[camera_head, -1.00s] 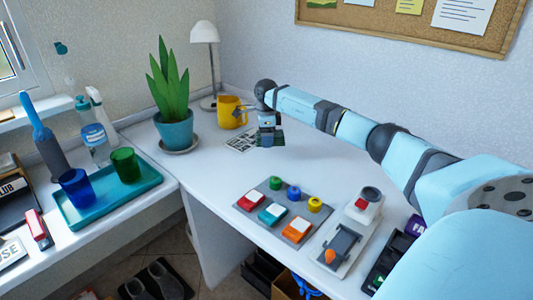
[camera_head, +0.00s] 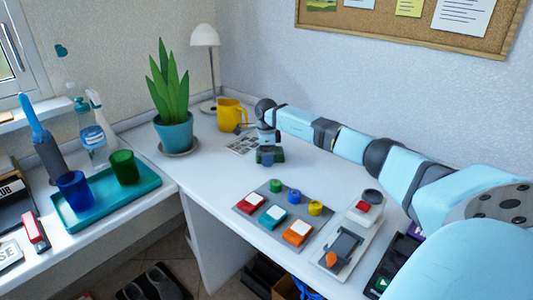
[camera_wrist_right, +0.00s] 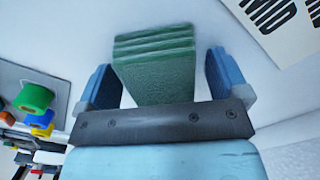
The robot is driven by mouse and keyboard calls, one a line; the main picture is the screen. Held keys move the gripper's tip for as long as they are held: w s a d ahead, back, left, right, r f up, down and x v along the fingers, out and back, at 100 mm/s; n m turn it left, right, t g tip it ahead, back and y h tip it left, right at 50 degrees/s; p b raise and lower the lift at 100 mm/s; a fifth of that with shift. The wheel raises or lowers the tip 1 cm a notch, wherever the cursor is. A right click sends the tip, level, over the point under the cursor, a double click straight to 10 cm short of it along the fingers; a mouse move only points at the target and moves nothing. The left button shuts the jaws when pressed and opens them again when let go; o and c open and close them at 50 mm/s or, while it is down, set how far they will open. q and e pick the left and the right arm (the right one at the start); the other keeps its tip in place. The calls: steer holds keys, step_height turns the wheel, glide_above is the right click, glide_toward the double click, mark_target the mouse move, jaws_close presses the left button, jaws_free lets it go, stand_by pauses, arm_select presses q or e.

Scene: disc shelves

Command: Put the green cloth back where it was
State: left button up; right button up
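The green cloth (camera_wrist_right: 155,75) is folded into a thick pad with several layers. In the wrist view it lies between the two blue fingers of my right gripper (camera_wrist_right: 162,75), with a pale gap on each side. The gripper is open around it. In the head view the right gripper (camera_head: 267,160) points down at the back of the white desk, and parts of the dark green cloth (camera_head: 279,155) show beside it. Whether the cloth rests fully on the desk is hard to tell. My left gripper is not in view.
A printed sheet (camera_head: 242,144), yellow mug (camera_head: 230,114) and potted plant (camera_head: 173,132) stand left of the gripper. A button panel (camera_head: 261,226) and a grey device (camera_head: 343,247) lie nearer. Clear desk (camera_head: 235,175) lies between the plant and the panel.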

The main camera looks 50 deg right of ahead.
steer(key=shift+r, duration=0.25)
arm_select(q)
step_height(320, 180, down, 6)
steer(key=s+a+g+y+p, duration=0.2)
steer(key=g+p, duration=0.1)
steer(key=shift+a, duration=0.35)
arm_select(e)
step_height(320, 180, up, 12)
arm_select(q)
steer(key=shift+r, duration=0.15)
arm_select(e)
steer(key=shift+f, duration=0.1)
